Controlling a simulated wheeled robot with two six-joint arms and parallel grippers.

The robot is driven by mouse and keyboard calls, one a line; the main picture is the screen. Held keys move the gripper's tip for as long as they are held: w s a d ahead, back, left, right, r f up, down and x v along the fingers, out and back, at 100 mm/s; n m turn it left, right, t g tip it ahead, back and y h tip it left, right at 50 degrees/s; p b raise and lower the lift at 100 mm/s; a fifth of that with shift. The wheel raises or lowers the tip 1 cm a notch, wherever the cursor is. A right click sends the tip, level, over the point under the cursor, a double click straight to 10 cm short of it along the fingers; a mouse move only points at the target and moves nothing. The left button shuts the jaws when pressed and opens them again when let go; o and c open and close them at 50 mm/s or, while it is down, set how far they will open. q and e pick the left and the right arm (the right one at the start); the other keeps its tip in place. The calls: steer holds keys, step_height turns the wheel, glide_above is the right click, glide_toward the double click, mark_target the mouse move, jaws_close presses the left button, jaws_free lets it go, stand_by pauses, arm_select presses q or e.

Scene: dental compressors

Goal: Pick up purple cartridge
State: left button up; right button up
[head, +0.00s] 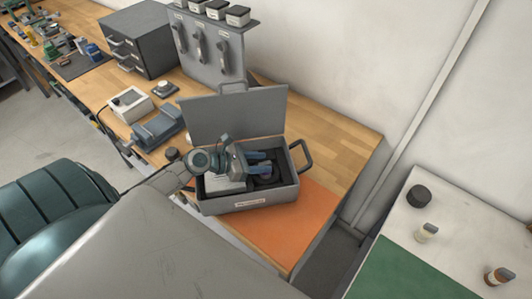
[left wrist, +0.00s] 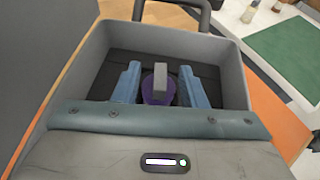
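The purple cartridge (left wrist: 158,92) has a grey block-shaped top and is inside the grey open case (head: 250,201). In the left wrist view it sits between the two blue fingers of my left gripper (left wrist: 163,88), with a gap visible on each side. My left gripper (head: 262,163) is open and reaches down into the case in the head view. In that view the cartridge is hard to make out in the dark interior near the fingers. My right gripper is not in view.
The case's lid (head: 235,115) stands raised behind it, and a black handle (head: 302,155) sticks out at its right. An orange mat (head: 300,222) lies at the bench's front. A grey drawer cabinet (head: 140,42) and a blue-grey device (head: 158,130) stand to the left.

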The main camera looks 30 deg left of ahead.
mark_target(268, 162)
arm_select(q)
steer(key=shift+w+d+f, duration=0.1)
steer(key=shift+w+d, duration=0.1)
steer(key=p+x, duration=0.1)
steer(key=x, duration=0.3)
steer(key=shift+w, duration=0.1)
steer(key=shift+w+d+f+p, duration=0.15)
steer(key=shift+w+d+p, duration=0.15)
steer(key=shift+a, duration=0.1)
steer(key=shift+c, duration=0.7)
jaws_close()
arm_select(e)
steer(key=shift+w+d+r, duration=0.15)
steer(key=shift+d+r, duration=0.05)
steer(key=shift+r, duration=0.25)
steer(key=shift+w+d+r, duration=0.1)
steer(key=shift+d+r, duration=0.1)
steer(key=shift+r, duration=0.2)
